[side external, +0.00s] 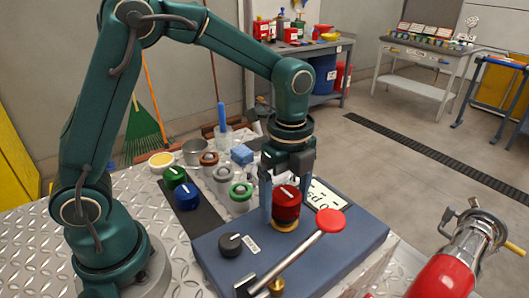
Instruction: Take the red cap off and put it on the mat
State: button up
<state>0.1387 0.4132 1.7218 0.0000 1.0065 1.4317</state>
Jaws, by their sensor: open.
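The red cap (286,207) has a white mark on top and sits on a yellow ring on the blue-grey pump box. My gripper (286,206) points down over it, with one finger on each side of the cap. The jaws are open; I cannot tell whether either finger touches the cap. A dark mat (206,223) lies to the left on the metal plate. A green cap (175,177) and a blue cap (187,196) are at its far part.
A lever with a red knob (330,220) slants across the box front, close to the cap. A black knob (229,244) is on the box's left. Several ringed parts, including a green-ringed one (240,197), stand between mat and box. The mat's near part is bare.

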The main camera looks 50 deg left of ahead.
jog(key=c, duration=1.4)
jog(key=n, duration=0.4)
jog(key=shift+n, duration=0.4)
jog(key=shift+c, duration=0.2)
jog(key=n, duration=0.4)
jog(key=shift+n, duration=0.8)
jog(key=n, duration=0.2)
jog(key=shift+n, duration=0.3)
jog(key=n, duration=0.2)
jog(key=shift+n, duration=0.3)
